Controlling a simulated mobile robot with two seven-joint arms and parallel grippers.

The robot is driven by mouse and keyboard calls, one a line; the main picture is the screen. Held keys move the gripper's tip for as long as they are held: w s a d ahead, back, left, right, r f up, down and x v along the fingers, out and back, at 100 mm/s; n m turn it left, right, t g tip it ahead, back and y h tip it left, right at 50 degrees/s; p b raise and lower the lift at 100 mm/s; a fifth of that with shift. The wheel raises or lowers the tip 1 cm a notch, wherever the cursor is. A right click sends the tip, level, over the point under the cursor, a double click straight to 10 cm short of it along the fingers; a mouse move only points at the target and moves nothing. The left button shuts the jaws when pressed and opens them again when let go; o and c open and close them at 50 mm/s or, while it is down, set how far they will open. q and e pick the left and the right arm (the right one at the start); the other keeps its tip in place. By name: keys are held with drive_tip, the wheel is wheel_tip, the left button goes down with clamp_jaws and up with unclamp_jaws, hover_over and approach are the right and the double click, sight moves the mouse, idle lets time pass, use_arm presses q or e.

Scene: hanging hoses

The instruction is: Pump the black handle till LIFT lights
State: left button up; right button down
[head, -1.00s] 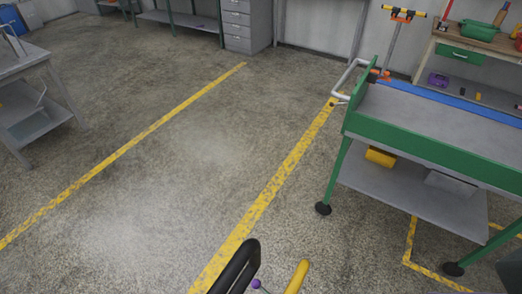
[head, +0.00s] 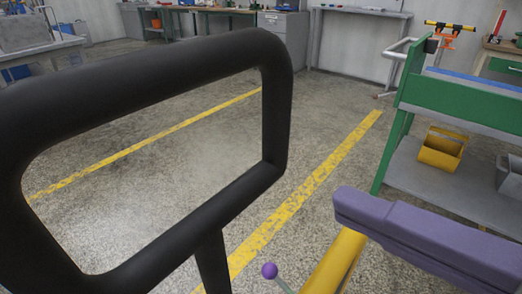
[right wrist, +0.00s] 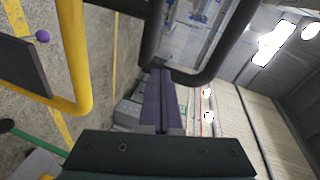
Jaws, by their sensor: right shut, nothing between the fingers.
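The black handle (head: 278,110) is a thick rounded loop on a stem, large and close in the head view. It also shows in the right wrist view (right wrist: 222,62), by the tips of my fingers. My right gripper (head: 345,206) has purple fingers pressed together with nothing between them. In the head view it is to the right of the handle, over a yellow bar (head: 338,262). In the right wrist view the fingers (right wrist: 161,80) point toward the loop; I cannot tell whether they touch it. No LIFT light is visible. My left gripper is not in view.
A small purple knob (head: 269,270) on a thin lever sits between the handle's stem and the yellow bar. A green-sided workbench (head: 470,112) with a yellow bin (head: 440,150) on its shelf stands at the right. The floor beyond the handle is open.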

sight(273, 146)
drive_tip(key=w+a+m, duration=0.1)
drive_tip(key=w+a, duration=0.1)
drive_tip(key=w, duration=0.1)
drive_tip(key=w+a+f+m+t, duration=0.1)
drive_tip(key=w+a, duration=0.2)
drive_tip(key=w, duration=0.1)
drive_tip(key=w+a+p, duration=0.1)
drive_tip(key=w+a, duration=0.1)
drive_tip(key=w, duration=0.2)
drive_tip(key=shift+w+a+f+m, duration=0.1)
drive_tip(key=shift+a+f+m, duration=0.2)
drive_tip(key=shift+m, duration=0.1)
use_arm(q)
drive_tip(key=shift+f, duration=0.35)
use_arm(e)
drive_tip(key=shift+w+a, duration=0.2)
drive_tip(key=shift+w, duration=0.1)
